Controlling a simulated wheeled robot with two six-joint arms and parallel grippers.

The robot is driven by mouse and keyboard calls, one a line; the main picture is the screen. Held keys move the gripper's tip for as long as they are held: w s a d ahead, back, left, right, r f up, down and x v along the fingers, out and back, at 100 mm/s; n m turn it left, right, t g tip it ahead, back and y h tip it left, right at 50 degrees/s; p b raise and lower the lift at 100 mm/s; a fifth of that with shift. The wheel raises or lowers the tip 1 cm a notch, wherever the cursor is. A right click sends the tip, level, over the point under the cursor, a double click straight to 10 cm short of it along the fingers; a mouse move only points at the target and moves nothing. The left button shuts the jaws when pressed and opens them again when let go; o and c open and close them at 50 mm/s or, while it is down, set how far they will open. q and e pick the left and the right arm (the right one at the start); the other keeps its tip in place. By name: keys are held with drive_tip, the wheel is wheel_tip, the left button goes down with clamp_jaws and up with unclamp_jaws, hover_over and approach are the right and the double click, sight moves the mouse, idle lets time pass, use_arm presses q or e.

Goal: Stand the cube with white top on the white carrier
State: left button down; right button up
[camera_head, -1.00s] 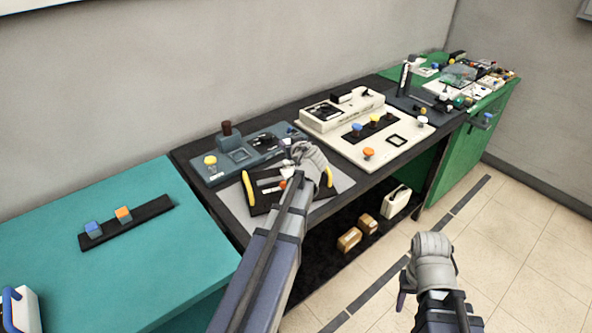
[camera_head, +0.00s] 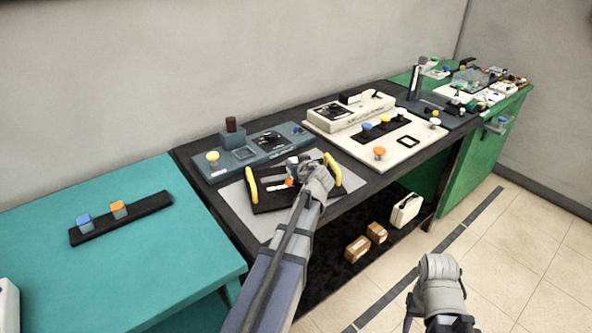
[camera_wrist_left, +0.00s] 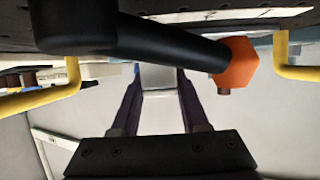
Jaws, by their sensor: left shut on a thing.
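My left gripper (camera_head: 305,172) is shut on a small cube with a white top (camera_head: 292,161), over the black tray with yellow handles. In the left wrist view the cube's pale face (camera_wrist_left: 160,78) sits between the two dark fingers. A white strip (camera_head: 271,189) lies on the black tray; it may be the white carrier, but the gripper partly covers it. I cannot tell whether the cube touches it. My right gripper (camera_head: 412,312) hangs low at the right, away from the table, its jaws unclear.
The black tray (camera_head: 262,203) with yellow handles (camera_head: 252,186) surrounds my left gripper. An orange-ended black rod (camera_wrist_left: 190,45) is close to it. A blue-grey device (camera_head: 215,168) stands behind. A white board (camera_head: 405,152) with coloured knobs lies to the right.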

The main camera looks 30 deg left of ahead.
use_arm(q)
drive_tip(key=shift+f, duration=0.15)
use_arm(e)
drive_tip(key=shift+f, duration=0.15)
drive_tip(key=shift+f, duration=0.1)
use_arm(q)
drive_tip(key=shift+f, duration=0.25)
drive_tip(key=shift+c, duration=2.1)
unclamp_jaws()
drive_tip(key=shift+r, duration=0.1)
drive_tip(key=shift+r, duration=0.2)
drive_tip(key=p+v, duration=0.5)
drive_tip(key=v, duration=0.7)
use_arm(e)
wheel_tip(320, 180, up, 5)
drive_tip(key=shift+f, duration=0.1)
